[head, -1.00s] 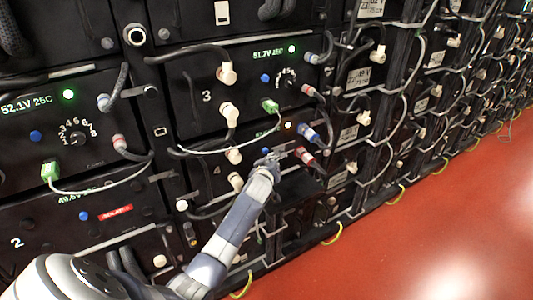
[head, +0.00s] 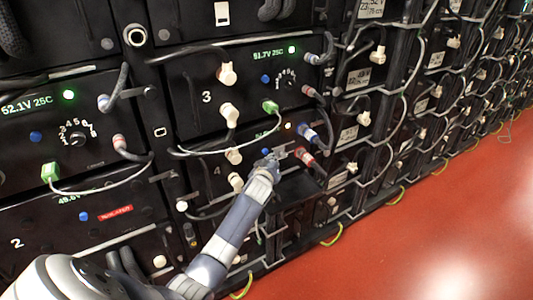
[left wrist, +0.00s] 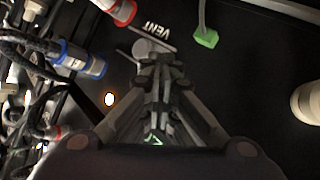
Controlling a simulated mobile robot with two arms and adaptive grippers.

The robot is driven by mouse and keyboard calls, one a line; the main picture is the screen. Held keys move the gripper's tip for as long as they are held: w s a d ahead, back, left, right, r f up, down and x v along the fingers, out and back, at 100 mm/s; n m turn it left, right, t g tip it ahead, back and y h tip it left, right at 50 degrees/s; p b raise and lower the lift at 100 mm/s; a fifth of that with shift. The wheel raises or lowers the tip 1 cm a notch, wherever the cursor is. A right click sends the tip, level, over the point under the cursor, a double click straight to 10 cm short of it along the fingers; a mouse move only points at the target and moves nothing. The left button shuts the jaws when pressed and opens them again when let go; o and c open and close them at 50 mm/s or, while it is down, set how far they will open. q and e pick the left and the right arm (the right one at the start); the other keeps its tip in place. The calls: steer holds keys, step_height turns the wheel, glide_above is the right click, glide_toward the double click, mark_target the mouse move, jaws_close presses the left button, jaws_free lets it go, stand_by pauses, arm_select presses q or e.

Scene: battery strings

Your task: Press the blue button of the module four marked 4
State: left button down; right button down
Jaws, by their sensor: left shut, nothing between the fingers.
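The module marked 4 (head: 217,171) sits below the module marked 3 (head: 207,97) in the head view. My left gripper (head: 272,158) is shut and empty at the front of module 4. A small blue spot, which looks like its blue button (head: 265,151), shows right at the fingertips; I cannot tell whether they touch it. The blue button does not show there. My right gripper is not in view.
A blue-ringed connector (head: 308,134) and a red-ringed one (head: 303,157) stick out just right of my left gripper. A green plug (head: 270,106) with a pale cable is above. An amber light (head: 288,126) is lit. Red floor (head: 430,230) is clear at right.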

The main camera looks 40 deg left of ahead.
arm_select(q)
steer(key=shift+a, duration=0.1)
stand_by(0.3)
steer(key=shift+w+a, duration=0.15)
steer(key=shift+a, duration=0.15)
steer(key=shift+w+a, duration=0.25)
steer(key=shift+a, duration=0.35)
stand_by(0.8)
steer(key=shift+d, duration=0.1)
steer(key=shift+s+d, duration=0.25)
steer(key=shift+d, duration=0.2)
steer(key=shift+s+d, duration=0.2)
steer(key=shift+d, duration=0.25)
